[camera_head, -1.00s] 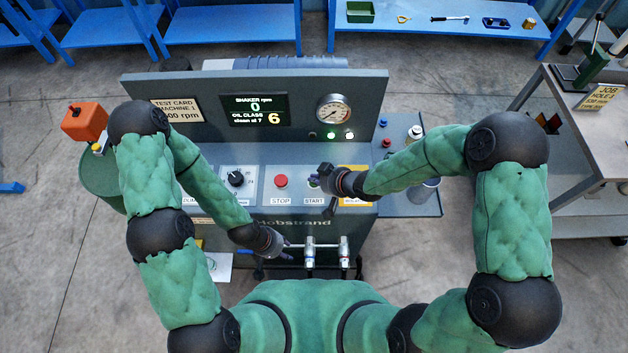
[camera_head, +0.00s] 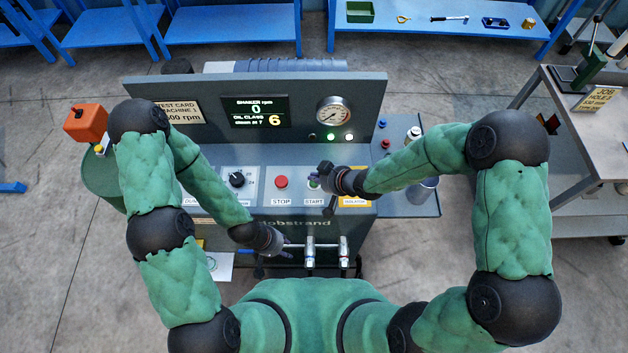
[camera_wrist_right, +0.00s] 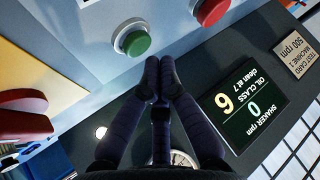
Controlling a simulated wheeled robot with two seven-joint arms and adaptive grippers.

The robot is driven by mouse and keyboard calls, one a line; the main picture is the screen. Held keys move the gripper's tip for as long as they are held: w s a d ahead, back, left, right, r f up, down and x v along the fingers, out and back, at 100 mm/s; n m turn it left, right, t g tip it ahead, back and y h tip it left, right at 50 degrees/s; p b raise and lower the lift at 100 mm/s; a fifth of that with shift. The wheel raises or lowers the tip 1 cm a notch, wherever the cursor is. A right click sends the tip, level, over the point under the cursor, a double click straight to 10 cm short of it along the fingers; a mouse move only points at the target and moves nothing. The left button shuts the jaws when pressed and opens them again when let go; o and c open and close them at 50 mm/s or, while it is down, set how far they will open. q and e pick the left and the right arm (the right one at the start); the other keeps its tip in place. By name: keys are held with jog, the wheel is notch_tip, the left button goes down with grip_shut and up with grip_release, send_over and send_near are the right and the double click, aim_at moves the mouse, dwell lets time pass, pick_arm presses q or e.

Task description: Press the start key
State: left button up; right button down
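The start key is a round green button (camera_wrist_right: 132,40) on the pale panel in the right wrist view. In the head view my right gripper (camera_head: 322,180) is above the START label and hides most of the key. In the right wrist view the gripper's dark fingers (camera_wrist_right: 158,78) are together with nothing between them. Their tips are close beside the green button; I cannot tell whether they touch it. My left gripper (camera_head: 284,248) is low at the console's front, by the metal pipe fittings; its fingers are too small to read.
A red STOP button (camera_head: 281,182) sits left of the start key, and a black dial knob (camera_head: 237,179) farther left. The display (camera_head: 255,111) reads shaker rpm 0 and oil class 6. Metal taps (camera_head: 343,250) project from the console's front.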

aim_at(316, 184)
notch_tip(316, 184, up, 5)
jog(key=p, duration=0.4)
jog(key=shift+r+p, duration=0.1)
jog(key=shift+p, duration=0.25)
dwell(0.8)
